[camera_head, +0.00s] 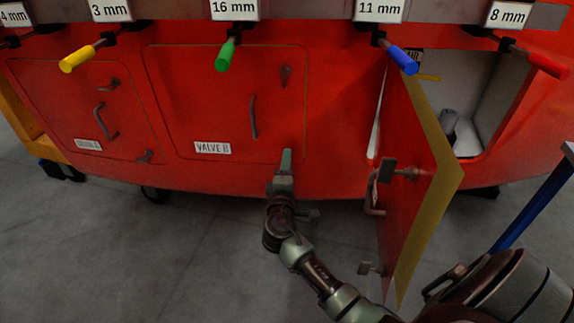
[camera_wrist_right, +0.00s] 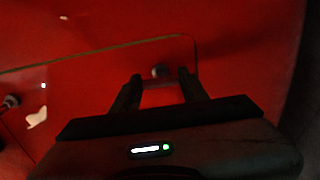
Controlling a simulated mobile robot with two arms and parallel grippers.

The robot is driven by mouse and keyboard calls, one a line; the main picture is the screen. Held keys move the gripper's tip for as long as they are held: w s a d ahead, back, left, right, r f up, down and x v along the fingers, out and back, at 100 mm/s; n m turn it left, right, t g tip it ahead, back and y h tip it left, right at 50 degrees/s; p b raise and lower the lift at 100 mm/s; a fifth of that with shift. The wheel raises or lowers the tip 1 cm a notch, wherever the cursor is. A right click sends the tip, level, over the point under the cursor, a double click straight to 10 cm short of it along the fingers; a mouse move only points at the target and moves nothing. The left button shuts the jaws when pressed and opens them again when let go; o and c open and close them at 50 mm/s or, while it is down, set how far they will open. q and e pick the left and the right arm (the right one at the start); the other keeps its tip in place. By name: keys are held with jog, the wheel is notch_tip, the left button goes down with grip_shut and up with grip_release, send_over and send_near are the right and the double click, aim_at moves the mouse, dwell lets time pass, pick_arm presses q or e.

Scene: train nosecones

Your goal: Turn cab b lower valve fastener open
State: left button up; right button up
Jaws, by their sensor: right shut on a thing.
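The red hatch labelled VALVE B (camera_head: 205,95) is closed flush in the red nosecone. Its upper fastener (camera_head: 285,73) and its grab handle (camera_head: 253,117) show on its right side. My right gripper (camera_head: 287,155) is at the hatch's lower right corner and covers the lower fastener in the head view. In the right wrist view the lower fastener (camera_wrist_right: 160,71) shows as a small knob between the two fingers of the right gripper (camera_wrist_right: 161,76), which is shut on it. Its turn angle cannot be made out. My left gripper is not in view.
Right of my arm, another red hatch door (camera_head: 410,165) stands swung open, its handle and fasteners sticking out toward my arm. Above hang tools with coloured handles, such as the green one (camera_head: 226,54) under the 16 mm label. A blue bar (camera_head: 535,200) stands at right.

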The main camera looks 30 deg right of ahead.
jog(key=o, duration=1.4)
jog(key=shift+a, duration=0.1)
jog(key=v, duration=0.7)
jog(key=shift+s+a, duration=0.15)
jog(key=shift+s, duration=0.15)
